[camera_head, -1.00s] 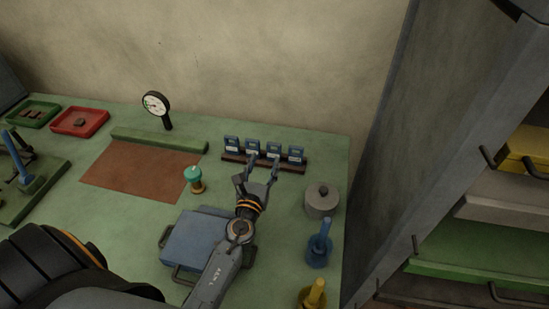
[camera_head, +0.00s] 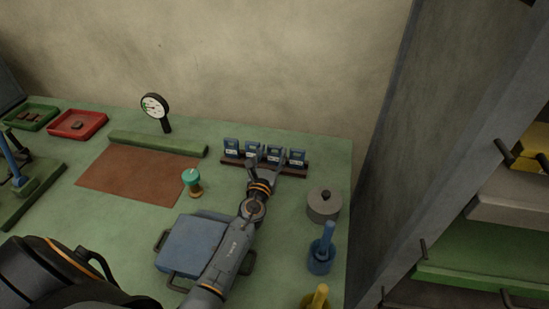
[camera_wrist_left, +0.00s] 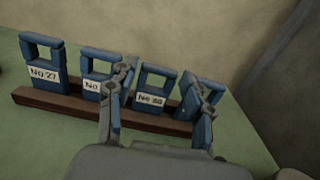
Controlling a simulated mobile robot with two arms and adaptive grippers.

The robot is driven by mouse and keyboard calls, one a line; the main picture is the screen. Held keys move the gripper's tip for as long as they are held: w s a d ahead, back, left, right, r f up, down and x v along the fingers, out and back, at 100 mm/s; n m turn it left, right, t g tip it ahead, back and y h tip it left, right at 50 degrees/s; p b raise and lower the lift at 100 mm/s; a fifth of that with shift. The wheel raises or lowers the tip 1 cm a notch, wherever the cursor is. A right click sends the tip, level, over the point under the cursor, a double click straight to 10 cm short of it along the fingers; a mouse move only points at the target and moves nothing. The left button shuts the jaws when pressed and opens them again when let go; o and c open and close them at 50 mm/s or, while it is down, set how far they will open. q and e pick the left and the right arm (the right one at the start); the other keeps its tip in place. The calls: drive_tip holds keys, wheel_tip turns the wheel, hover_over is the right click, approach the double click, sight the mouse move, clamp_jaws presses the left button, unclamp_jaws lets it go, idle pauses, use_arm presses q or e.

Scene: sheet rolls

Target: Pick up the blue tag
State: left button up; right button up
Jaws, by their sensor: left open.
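Several blue tags, each with a square loop on top and a white number label, stand upright in a brown rack (camera_head: 231,156) at the back right of the green bench. The leftmost tag (camera_head: 231,146) reads No 27 in the left wrist view (camera_wrist_left: 44,72). My left gripper (camera_head: 264,160) is open at the rack. In the left wrist view its fingers (camera_wrist_left: 160,78) spread either side of the third blue tag (camera_wrist_left: 151,88), overlapping the second tag (camera_wrist_left: 92,72) and the rightmost tag (camera_wrist_left: 187,98). I cannot tell whether they touch any tag. My right gripper is not in view.
A blue case (camera_head: 191,245) lies beside my left arm. A green-topped stamp (camera_head: 191,180), a grey lidded pot (camera_head: 323,206) and a blue holder (camera_head: 321,255) stand nearby. A dial gauge (camera_head: 155,106) is behind. Shelving (camera_head: 480,255) stands at right.

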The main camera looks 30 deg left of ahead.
sight(275, 146)
use_arm(q)
drive_tip(key=x, duration=0.3)
drive_tip(key=shift+w+f, duration=0.3)
drive_tip(key=shift+w, duration=0.1)
drive_tip(key=shift+s+r, duration=0.1)
drive_tip(key=c, duration=0.8)
drive_tip(key=shift+o, duration=0.2)
drive_tip(key=shift+r+p, duration=0.3)
drive_tip(key=shift+r, duration=0.15)
wheel_tip(275, 146, up, 3)
drive_tip(key=p, duration=0.3)
drive_tip(key=shift+f, duration=0.1)
drive_tip(key=s+d+r+p, duration=0.7)
drive_tip(key=d+r+p, duration=0.2)
drive_tip(key=d, duration=0.3)
drive_tip(key=shift+r+p, duration=0.15)
drive_tip(key=shift+p, duration=0.6)
